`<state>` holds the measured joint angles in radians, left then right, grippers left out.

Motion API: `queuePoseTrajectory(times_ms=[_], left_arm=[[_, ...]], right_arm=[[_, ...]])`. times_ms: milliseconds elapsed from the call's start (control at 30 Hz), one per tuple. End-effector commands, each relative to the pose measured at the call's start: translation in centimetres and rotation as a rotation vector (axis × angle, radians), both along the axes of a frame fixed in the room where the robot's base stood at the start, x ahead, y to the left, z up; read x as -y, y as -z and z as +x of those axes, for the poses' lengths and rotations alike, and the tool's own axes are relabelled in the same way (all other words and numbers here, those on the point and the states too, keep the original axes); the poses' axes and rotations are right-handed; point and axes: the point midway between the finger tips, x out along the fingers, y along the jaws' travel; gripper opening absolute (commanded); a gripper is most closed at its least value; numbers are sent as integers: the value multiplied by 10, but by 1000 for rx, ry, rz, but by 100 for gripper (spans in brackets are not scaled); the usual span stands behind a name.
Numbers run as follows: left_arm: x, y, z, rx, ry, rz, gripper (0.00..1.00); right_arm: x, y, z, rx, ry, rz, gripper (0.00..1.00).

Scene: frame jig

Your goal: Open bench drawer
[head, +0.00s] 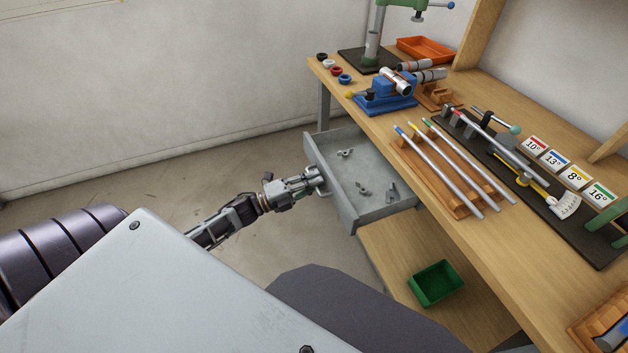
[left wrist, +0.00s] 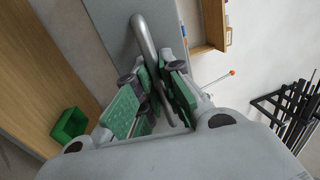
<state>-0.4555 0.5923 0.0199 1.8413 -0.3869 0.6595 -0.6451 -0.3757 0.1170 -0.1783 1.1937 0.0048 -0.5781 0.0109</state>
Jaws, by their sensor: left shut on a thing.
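The grey bench drawer (head: 372,207) stands pulled out from under the bench top in the head view. Several small metal parts, wing-nut-like, lie on its floor. My left gripper (head: 316,179) is at the drawer's front, shut on its handle. In the left wrist view the handle (left wrist: 146,42) is a curved grey bar running between the green-padded fingers (left wrist: 160,98). The drawer front (left wrist: 108,25) shows behind it. My right gripper is in neither view.
The wooden bench (head: 400,125) carries a blue vise (head: 386,103), tubes on a wooden rack (head: 440,180), an orange tray (head: 426,48) and angle cards (head: 575,177). A green bin (head: 435,284) sits on the lower shelf. The floor left of the drawer is clear.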

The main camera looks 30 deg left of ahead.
Motion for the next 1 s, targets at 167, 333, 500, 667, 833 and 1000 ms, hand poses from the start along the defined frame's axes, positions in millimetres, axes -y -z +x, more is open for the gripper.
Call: queuePoseTrajectory(times_ms=[167, 333, 500, 667, 833, 1000], left_arm=[[0, 1, 0, -2, 0, 0, 19], [0, 1, 0, -1, 0, 0, 19], [-1, 1, -1, -1, 0, 1, 19], [-4, 2, -5, -1, 0, 0, 19], [-11, 5, -15, -2, -1, 0, 19], [-21, 8, -28, -3, -1, 1, 19]], right_arm=[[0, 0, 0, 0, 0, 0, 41], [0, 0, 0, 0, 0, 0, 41], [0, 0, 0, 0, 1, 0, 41], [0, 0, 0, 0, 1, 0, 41], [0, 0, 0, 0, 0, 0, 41], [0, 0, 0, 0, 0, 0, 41]])
